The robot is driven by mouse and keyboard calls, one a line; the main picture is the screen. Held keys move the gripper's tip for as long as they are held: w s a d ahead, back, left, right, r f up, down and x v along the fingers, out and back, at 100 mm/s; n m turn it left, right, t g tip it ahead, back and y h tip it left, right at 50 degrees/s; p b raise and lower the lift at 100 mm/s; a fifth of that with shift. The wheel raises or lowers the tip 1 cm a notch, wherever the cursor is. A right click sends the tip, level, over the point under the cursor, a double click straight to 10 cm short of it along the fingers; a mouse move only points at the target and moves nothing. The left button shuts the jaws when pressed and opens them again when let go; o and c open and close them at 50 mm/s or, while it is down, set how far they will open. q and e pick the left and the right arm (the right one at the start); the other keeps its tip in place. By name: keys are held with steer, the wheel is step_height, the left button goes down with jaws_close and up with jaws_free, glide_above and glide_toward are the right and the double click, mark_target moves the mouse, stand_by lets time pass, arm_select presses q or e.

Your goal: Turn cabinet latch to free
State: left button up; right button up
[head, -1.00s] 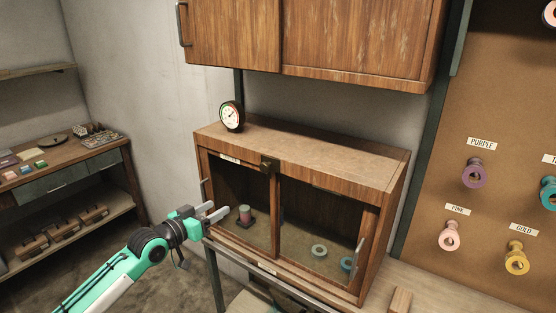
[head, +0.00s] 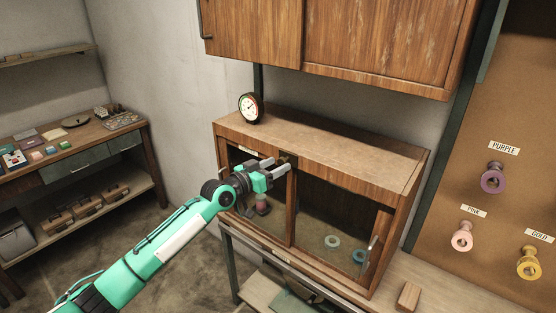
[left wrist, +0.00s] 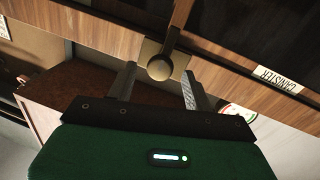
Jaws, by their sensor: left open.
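The cabinet latch (left wrist: 160,67) is a brass-coloured square plate with a round knob, at the top of the wooden cabinet's middle post. In the head view the latch (head: 291,157) is a small dark shape, partly hidden by my left gripper (head: 277,167). In the left wrist view the two fingers of my left gripper (left wrist: 158,72) are open, with the knob between their tips in the picture. I cannot tell how deep they reach or whether they touch it. My right gripper is not in view.
The wooden cabinet (head: 350,152) has two glass doors, with a spool (head: 262,205) and rings (head: 332,241) inside. A round gauge (head: 250,107) stands on its top. An upper cabinet (head: 385,45) overhangs it. A wood block (head: 409,296) lies at lower right.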

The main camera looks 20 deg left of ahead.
arm_select(q)
steer(key=shift+w+d, duration=0.35)
steer(key=shift+w, duration=0.25)
steer(key=shift+w+f, duration=0.1)
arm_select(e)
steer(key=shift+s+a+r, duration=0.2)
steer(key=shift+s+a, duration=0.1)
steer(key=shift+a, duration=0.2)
arm_select(q)
steer(key=shift+c, duration=0.4)
steer(key=c, duration=0.9)
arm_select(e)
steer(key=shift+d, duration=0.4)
